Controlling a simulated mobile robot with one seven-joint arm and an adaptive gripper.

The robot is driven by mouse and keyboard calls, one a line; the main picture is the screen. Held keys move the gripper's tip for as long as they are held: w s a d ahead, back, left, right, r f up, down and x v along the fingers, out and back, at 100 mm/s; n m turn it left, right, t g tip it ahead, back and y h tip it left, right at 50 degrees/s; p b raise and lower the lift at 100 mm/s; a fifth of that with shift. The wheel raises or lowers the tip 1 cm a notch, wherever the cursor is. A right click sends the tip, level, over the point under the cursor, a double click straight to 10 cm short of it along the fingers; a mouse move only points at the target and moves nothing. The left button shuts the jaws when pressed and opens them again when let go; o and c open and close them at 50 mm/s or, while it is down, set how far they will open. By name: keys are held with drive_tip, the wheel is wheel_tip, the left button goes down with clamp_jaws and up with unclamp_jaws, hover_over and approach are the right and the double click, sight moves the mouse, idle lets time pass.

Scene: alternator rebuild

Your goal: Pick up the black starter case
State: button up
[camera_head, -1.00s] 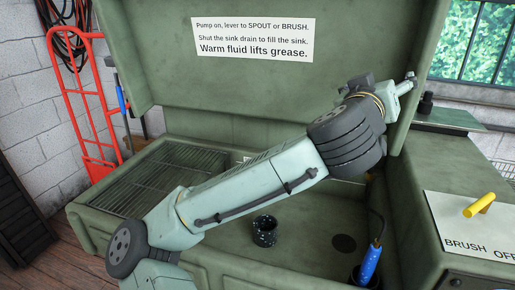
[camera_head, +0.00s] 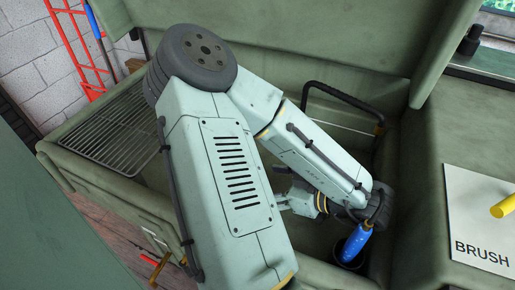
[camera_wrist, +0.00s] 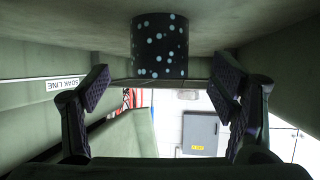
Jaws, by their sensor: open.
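The black starter case (camera_wrist: 160,46), a dark cylinder with pale blue-white speckles, shows in the wrist view at top centre against the sink floor (camera_wrist: 225,15). That view appears upside down. My gripper (camera_wrist: 162,86) is open, one dark padded finger on each side of the picture. The case lies in line with the gap between the fingers, and nothing is between the pads. It seems to be beyond the fingertips; I see no contact. In the head view my gripper (camera_head: 283,190) is low in the green sink, partly hidden by my arm, and the case is hidden.
A blue brush (camera_head: 356,243) stands in a dark holder close to my wrist, its black hose beside it. The sink's walls surround the gripper, one with a SOAK LINE label (camera_wrist: 63,84). A wire grate (camera_head: 115,135) lies left; a yellow lever (camera_head: 505,207) is right.

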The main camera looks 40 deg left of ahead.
drive_tip(key=p+x, duration=0.1)
drive_tip(key=x, duration=0.5)
drive_tip(key=shift+a+f+p, duration=0.1)
drive_tip(key=shift+f+p, duration=0.05)
drive_tip(key=shift+p, duration=0.15)
drive_tip(key=shift+c, duration=0.4)
drive_tip(key=shift+w, duration=0.1)
clamp_jaws()
